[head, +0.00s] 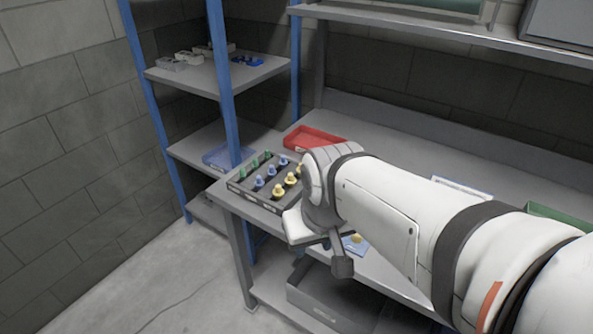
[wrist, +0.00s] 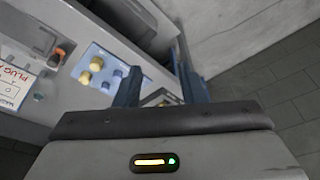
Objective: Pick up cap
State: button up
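Several small caps stand in rows in a dark tray (head: 237,187) at the bench's left end, green (head: 254,163), blue (head: 260,182) and yellow (head: 278,191). In the head view a yellow cap (head: 357,238) shows on a light blue plate (head: 352,249), partly hidden by my arm. The plate lies left of the fingers there. In the head view my gripper is near the bench's front edge.
A red tray (head: 312,138) sits at the back of the bench. A shelf with blue posts (head: 222,85) stands at left, and an upper shelf (head: 450,36) hangs over the bench. A grey bin (head: 325,306) is below.

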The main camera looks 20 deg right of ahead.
jog(key=shift+o, duration=0.2)
jog(key=shift+s+a, duration=0.1)
jog(key=shift+s, duration=0.05)
jog(key=shift+o, duration=1.4)
jog(key=w+d+f+m+h+b, duration=0.1)
jog(key=w+d+f+m+b, duration=0.1)
jog(key=w+d+f, duration=0.4)
jog(key=w+d+f+m+h+b, duration=0.1)
jog(key=w+d+f+m+b, duration=0.2)
jog(key=w, duration=0.7)
jog(key=d+f+m, duration=0.2)
jog(key=d+f, duration=0.1)
jog(key=shift+w+d+f+t+h, duration=0.2)
jog(key=shift+w+d+t+h, duration=0.1)
jog(key=shift+w, duration=0.1)
jog(key=x, duration=0.7)
jog(key=shift+w+f, duration=0.2)
jog(key=shift+w, duration=0.05)
jog(key=c, duration=1)
